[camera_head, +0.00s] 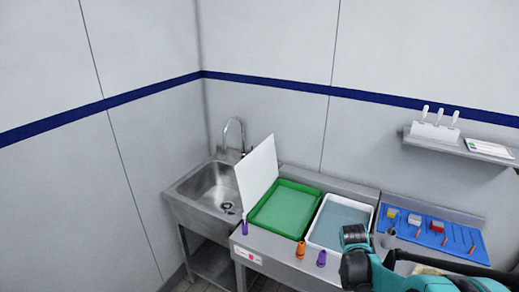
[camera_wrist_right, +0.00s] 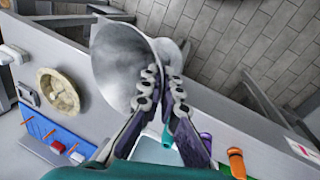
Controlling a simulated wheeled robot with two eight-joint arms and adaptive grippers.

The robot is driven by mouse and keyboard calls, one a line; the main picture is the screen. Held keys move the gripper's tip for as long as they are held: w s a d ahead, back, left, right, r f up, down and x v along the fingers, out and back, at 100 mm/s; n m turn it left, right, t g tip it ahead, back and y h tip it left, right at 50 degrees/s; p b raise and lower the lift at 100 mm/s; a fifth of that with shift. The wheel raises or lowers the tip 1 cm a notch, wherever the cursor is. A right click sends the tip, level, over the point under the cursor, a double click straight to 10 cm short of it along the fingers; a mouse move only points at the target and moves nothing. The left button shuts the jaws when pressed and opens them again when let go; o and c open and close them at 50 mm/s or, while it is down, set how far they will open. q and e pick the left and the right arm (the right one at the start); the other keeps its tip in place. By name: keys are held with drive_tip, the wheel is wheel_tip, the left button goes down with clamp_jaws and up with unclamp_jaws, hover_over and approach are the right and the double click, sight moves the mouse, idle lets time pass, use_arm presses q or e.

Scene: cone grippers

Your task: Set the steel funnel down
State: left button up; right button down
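The steel funnel (camera_wrist_right: 118,68) is a wide, pale grey metal cone in the right wrist view. My right gripper (camera_wrist_right: 162,80) is closed with its two fingers against the funnel, the wide cone lying to their left and a further curved part showing behind the fingertips. The funnel appears held up near the front of the bench, with floor behind it. In the head view my right arm enters at the lower right, and neither its fingers nor the funnel can be made out. My left gripper is in neither view.
The bench (camera_head: 262,252) carries a green tray (camera_head: 283,207), a white tray (camera_head: 318,238), and a blue mat (camera_head: 465,247) with small tools and blocks. Orange (camera_head: 300,250) and purple (camera_head: 321,259) items stand at the front. A tan round dish (camera_wrist_right: 58,91) lies near the mat. A sink (camera_head: 214,186) is left.

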drive_tip(key=a+f+n+t+b, duration=0.1)
drive_tip(key=a+f+n+b, duration=0.2)
drive_tip(key=a+f+b, duration=0.5)
drive_tip(key=a+f, duration=0.4)
drive_tip(key=shift+w+a+n, duration=0.25)
drive_tip(key=shift+a+n, duration=0.1)
drive_tip(key=shift+n, duration=0.05)
